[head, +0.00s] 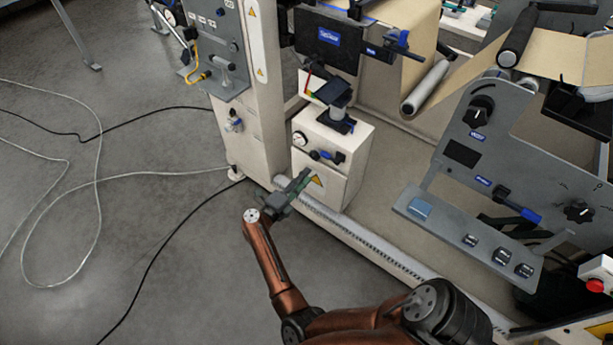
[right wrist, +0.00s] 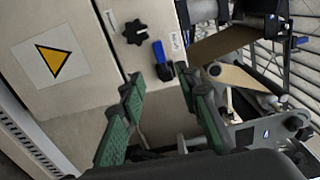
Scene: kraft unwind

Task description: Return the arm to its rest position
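My right arm (head: 268,260), copper-coloured with dark joints, reaches in from the bottom of the head view. My right gripper (head: 297,184) is at its end, in front of the white cabinet with a yellow warning triangle. In the right wrist view its two green-padded fingers (right wrist: 160,100) are spread apart with nothing between them. The gap faces the cabinet front, near a black knob (right wrist: 136,32) and a blue-handled valve (right wrist: 161,58). I cannot tell the exact distance to the cabinet. My left gripper is not in view.
The white cabinet (head: 325,157) stands against the machine column. A long rail (head: 360,235) runs along the machine's base. A grey panel (head: 520,150) with knobs and a red button (head: 596,285) are at right. Cables (head: 95,190) lie on open grey floor at left.

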